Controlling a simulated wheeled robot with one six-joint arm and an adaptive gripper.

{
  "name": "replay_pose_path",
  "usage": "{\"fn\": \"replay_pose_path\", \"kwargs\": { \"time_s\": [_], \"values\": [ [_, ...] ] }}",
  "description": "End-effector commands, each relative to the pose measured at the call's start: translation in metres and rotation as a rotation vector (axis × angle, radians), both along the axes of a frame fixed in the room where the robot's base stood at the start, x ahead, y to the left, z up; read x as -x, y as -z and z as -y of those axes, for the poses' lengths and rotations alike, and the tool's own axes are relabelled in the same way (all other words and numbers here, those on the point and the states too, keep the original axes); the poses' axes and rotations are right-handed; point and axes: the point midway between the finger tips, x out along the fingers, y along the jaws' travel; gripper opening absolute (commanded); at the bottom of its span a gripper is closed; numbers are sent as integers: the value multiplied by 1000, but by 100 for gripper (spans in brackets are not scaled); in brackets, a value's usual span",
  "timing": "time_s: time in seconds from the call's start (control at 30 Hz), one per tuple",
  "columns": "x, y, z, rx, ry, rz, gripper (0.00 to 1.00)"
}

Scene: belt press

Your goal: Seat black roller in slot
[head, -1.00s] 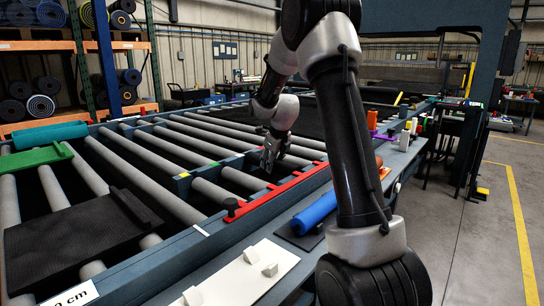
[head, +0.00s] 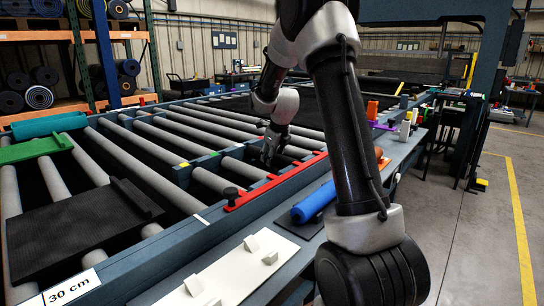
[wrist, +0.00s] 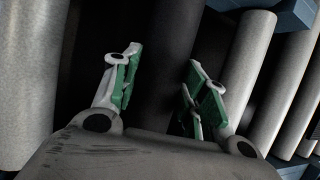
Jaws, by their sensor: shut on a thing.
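My gripper (wrist: 165,82) is shut on the black roller (wrist: 166,50), which runs between its green finger pads in the wrist view. In the head view my gripper (head: 268,158) is low over the roller bed, between the inner blue rail and the red strip (head: 285,178) on the near side rail. The black roller is too dark and too covered to make out there. The slot itself is hidden, so I cannot tell whether the roller's ends sit in it.
Grey rollers (wrist: 248,62) lie on both sides of my gripper. A black pad (head: 70,230) and a green piece (head: 35,148) rest on the bed at left. A blue roll (head: 315,203) and a white plate (head: 225,278) lie on the near ledge.

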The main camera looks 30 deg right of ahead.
Motion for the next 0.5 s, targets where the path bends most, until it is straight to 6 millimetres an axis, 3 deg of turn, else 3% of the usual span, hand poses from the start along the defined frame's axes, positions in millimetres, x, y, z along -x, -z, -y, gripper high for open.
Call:
{"fn": "replay_pose_path", "kwargs": {
  "time_s": [0.5],
  "values": [
    [-1, 7, 0, 1, -1, 2, 0]
  ]
}}
